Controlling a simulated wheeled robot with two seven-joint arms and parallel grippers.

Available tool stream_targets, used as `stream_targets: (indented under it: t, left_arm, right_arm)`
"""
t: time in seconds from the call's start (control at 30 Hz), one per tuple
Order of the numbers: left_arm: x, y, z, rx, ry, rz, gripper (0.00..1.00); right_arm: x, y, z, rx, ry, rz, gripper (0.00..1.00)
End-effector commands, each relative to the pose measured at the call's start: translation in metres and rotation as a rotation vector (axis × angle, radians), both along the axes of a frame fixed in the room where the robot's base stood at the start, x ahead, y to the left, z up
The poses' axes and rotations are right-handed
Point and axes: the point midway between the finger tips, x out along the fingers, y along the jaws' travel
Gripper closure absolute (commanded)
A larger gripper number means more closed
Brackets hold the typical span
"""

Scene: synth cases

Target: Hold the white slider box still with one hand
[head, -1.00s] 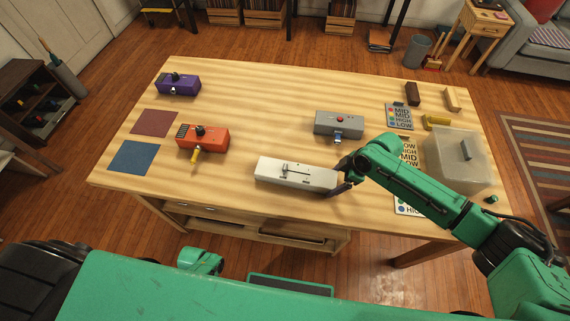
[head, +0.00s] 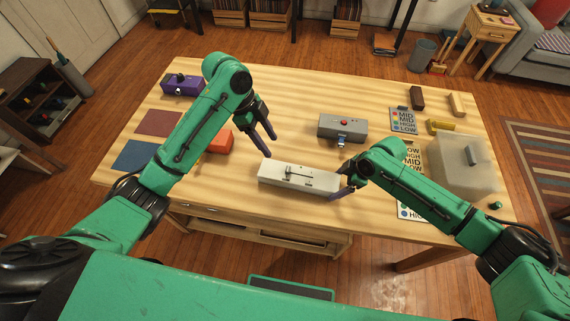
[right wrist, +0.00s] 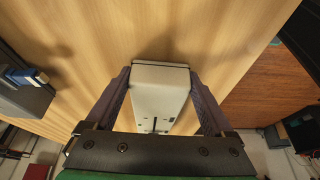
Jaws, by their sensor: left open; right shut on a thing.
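The white slider box (head: 290,181) lies on the table near its front edge, with a dark slider and slot on its top. My right gripper (head: 342,189) is shut on the box's right end. In the right wrist view the box (right wrist: 160,92) sits between the two fingers of the right gripper (right wrist: 159,90). My left gripper (head: 271,147) is open and empty, with its fingers just behind and above the box's left end, apart from it in the picture.
An orange box (head: 218,143) is partly hidden by my left arm. A purple box (head: 183,86) is at the back left.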

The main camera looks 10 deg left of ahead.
Motion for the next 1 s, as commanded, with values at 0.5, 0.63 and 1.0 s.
stream_targets:
  t: [0.5,0.63,1.0]
  left_arm:
    - [-0.001,-0.04,-0.092,-0.002,-0.01,-0.011,0.43]
    - [-0.001,-0.045,-0.106,0.0,-0.013,-0.01,0.43]
    - [-0.001,-0.046,-0.108,0.0,-0.014,-0.01,0.85]
  right_arm:
    - [0.0,-0.001,-0.001,-0.002,0.002,-0.001,0.8]
    - [0.0,-0.001,-0.001,-0.002,0.002,-0.001,0.8]
    - [0.0,-0.001,-0.001,-0.002,0.002,-0.001,0.8]
